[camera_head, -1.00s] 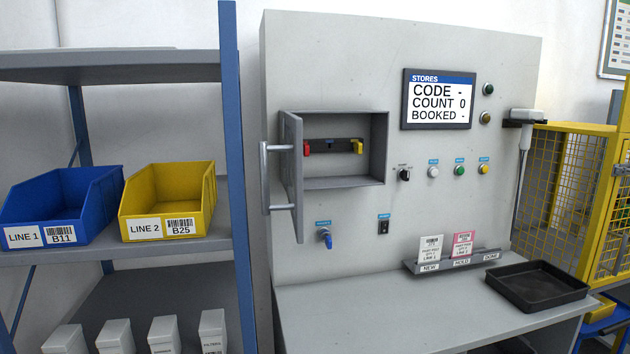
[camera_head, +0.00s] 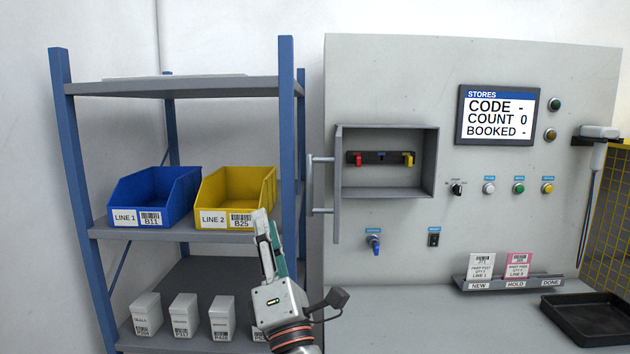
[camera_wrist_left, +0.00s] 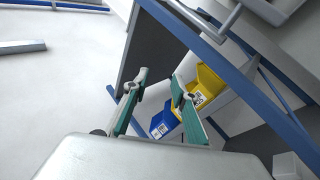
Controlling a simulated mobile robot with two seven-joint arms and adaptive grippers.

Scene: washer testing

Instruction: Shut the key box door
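The key box (camera_head: 390,192) is a grey recess in the panel, with a red key and a yellow key on a dark rack inside. Its grey door (camera_head: 337,190) is hinged at the left and stands wide open, seen nearly edge-on. A vertical bar handle (camera_head: 311,186) is on its left. My left gripper (camera_head: 267,222) is below and left of the handle, apart from it, in front of the shelf. In the left wrist view its fingers (camera_wrist_left: 160,80) are spread and empty. A grey bar, apparently the handle (camera_wrist_left: 207,22), shows at the top there. My right gripper is not in view.
A blue-post shelf (camera_head: 180,240) holds a blue bin (camera_head: 152,197), a yellow bin (camera_head: 233,200) and several small boxes. A blue-handled tap (camera_head: 374,242) and switches are on the panel. A black tray (camera_head: 590,320) sits on the counter at right.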

